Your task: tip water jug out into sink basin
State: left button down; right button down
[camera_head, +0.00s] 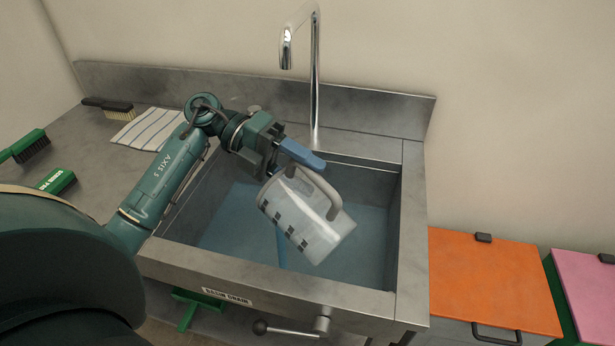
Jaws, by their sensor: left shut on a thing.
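The water jug (303,217) is a pale, see-through jug with dark marks on its side and a grey handle (318,183). It is held tilted over the sink basin (364,200). A stream of blue water (282,248) runs down from the jug's lower left end into the basin. Bluish water shows on the basin floor. My left gripper (285,157) is at the jug's upper end and shut on it; the exact contact is partly hidden. My right gripper is not in view.
A chrome tap (315,80) stands behind the basin. A striped cloth (148,128) and brushes (117,109) lie on the left counter. A lever (285,327) sticks out below the front edge. Orange (490,280) and pink (588,285) lidded bins stand at right.

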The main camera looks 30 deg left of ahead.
aim_at(288, 159)
pick_arm(q)
jog(key=shift+w+a+r+h, duration=0.15)
jog(key=shift+w+a+h, duration=0.05)
jog(key=shift+a+h, duration=0.35)
jog(key=shift+w+a+r+n+h+b, duration=0.1)
jog(key=shift+w+a+n+h+b, duration=0.05)
jog(key=shift+a+h+b, duration=0.3)
jog(key=shift+w+a+r+n+h+b, duration=0.15)
jog(key=shift+a+h+b, duration=0.2)
jog(key=shift+a, duration=0.2)
jog(key=a, duration=0.1)
jog(key=a+h, duration=0.1)
jog(key=w+h+b, duration=0.1)
jog(key=shift+a+r+n+h, duration=0.25)
jog(key=shift+a+r+n, duration=0.1)
jog(key=shift+a+n, duration=0.05)
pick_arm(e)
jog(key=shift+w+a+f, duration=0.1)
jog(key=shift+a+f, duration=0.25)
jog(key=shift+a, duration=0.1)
pick_arm(q)
jog(key=shift+s, duration=0.1)
